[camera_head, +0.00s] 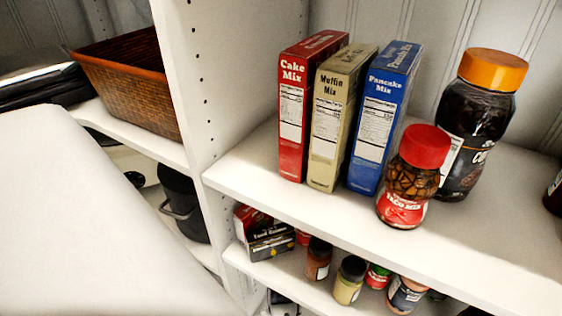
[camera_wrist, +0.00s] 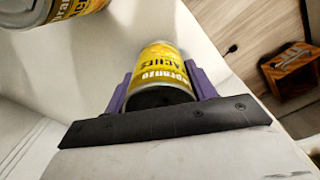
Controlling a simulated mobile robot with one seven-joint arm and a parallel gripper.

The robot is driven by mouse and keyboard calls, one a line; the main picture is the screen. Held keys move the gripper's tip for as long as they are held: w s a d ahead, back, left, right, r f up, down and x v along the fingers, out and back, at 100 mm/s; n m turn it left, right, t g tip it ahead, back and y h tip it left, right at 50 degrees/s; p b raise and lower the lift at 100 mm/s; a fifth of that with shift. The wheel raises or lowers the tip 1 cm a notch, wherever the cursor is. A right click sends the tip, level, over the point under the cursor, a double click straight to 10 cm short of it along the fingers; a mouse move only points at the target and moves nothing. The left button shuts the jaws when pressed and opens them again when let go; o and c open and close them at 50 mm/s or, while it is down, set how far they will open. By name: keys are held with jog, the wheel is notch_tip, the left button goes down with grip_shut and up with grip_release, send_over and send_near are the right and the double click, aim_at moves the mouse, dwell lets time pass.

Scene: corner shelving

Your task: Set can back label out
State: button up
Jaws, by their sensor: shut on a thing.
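My gripper (camera_wrist: 160,82) shows in the wrist view, its purple fingers shut on a yellow can (camera_wrist: 164,64). The can lies between the two fingers, with its dark end toward the gripper's palm. Its printed label faces the wrist camera; the letters "ACHES" and "pranzo" can be read upside down. A second can (camera_wrist: 72,9) with a similar yellow label is cut off at the top left of the wrist view, apart from the held one. Neither can nor the gripper shows in the head view.
In the head view, a white shelf (camera_head: 300,215) holds a red cake mix box (camera_head: 296,110), muffin and pancake mix boxes, and two jars. A lower shelf holds several small jars. A brown basket (camera_head: 135,88) stands left. A wooden crate (camera_wrist: 292,75) shows at right in the wrist view.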

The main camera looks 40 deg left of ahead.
jog(key=shift+f, duration=0.3)
jog(key=o, duration=1.3)
notch_tip(320, 180, up, 13)
jog(key=shift+r, duration=0.45)
